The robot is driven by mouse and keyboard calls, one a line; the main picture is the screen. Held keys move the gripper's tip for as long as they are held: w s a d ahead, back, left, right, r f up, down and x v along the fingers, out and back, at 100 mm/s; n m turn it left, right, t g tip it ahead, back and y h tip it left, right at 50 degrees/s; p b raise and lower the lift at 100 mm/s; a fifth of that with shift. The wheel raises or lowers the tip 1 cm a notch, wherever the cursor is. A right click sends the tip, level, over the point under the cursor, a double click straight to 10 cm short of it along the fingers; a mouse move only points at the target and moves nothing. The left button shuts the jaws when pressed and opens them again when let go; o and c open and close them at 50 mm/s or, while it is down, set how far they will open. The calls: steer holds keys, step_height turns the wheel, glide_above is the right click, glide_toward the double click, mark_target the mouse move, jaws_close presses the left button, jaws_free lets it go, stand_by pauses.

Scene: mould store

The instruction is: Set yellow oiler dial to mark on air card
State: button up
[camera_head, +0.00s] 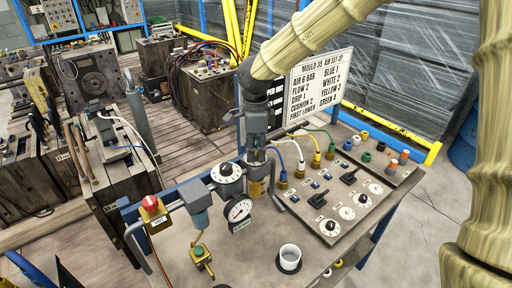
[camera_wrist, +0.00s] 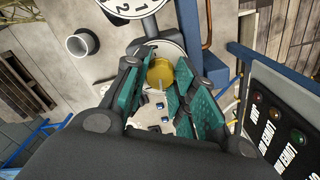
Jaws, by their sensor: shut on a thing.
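My gripper (camera_head: 256,158) points down over the oiler (camera_head: 257,188) on the pipe line above the bench. In the wrist view its green-padded fingers (camera_wrist: 168,80) are shut on the yellow oiler dial (camera_wrist: 160,73), one finger each side. A white scale plate (camera_wrist: 167,47) shows behind the dial; the fingers hide part of it, and I cannot read the dial's setting. The air card (camera_head: 316,85), a white board behind the bench, reads "MOULD 35 AIR SET-UP", with air 6 bar, flow 2, drip 1, cushion 2, first lower, and blue 1, white 2, yellow 3, green 4.
A white cup (camera_head: 290,256) stands on the bench. Coloured hoses (camera_head: 317,146) and a control panel (camera_head: 338,206) are close on the right.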

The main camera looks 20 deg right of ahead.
mark_target(256, 152)
steer(key=m+p, duration=0.2)
steer(key=m, duration=0.1)
steer(key=shift+r+m, duration=0.15)
steer(key=shift+m, duration=0.25)
steer(key=shift+m+p, duration=0.6)
steer(key=shift+m, duration=0.9)
steer(key=shift+w, duration=0.1)
steer(key=o, duration=1.1)
steer(key=shift+c, duration=0.2)
step_height(256, 152, up, 12)
